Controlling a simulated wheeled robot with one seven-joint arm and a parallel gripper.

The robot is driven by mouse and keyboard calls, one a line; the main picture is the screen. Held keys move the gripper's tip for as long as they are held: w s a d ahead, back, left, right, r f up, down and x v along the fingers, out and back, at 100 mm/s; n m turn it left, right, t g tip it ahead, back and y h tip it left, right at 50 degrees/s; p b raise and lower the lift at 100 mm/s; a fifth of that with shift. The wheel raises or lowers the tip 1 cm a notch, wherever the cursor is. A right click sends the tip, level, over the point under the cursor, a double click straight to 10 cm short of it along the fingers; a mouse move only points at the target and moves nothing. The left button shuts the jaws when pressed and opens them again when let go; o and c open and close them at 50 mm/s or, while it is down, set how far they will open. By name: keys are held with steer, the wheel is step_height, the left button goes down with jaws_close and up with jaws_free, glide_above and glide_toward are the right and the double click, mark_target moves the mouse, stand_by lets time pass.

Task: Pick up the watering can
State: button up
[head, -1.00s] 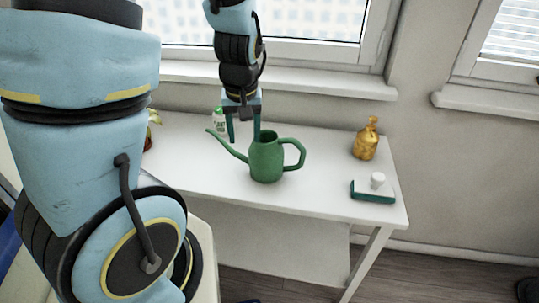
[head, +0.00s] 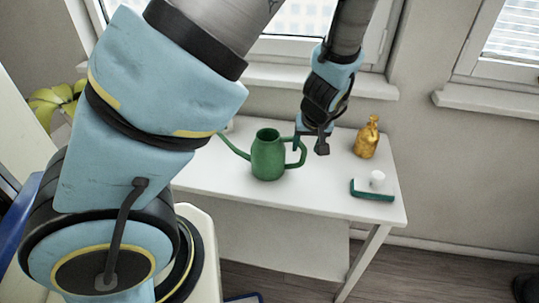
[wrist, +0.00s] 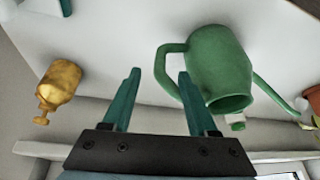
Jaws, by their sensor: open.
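The green watering can (head: 268,158) stands upright on the white table, its spout to the left and its loop handle to the right in the head view. In the wrist view, the can (wrist: 220,65) is right of centre, with its handle reaching left toward the fingers. My gripper (head: 310,143) is open and empty, just right of the handle in the head view. In the wrist view, the outer part of the handle lies between the fingertips of my gripper (wrist: 160,74), the right finger overlapping the handle's opening. I cannot tell whether they touch.
A gold bottle (head: 367,138) stands on the white table (head: 315,190) at the right. Nearer the front is a teal tray (head: 371,190) with a white piece. A plant pot (wrist: 313,97) and a small bottle (wrist: 236,122) are beyond the can. The window wall is behind.

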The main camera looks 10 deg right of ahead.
mark_target(302, 155)
steer(key=shift+s+p+x, duration=0.2)
steer(key=shift+p+x, duration=0.9)
steer(key=shift+x, duration=2.15)
steer(key=shift+a+f, duration=0.1)
jaws_close()
steer(key=shift+s+a+f, duration=0.1)
steer(key=shift+a, duration=0.05)
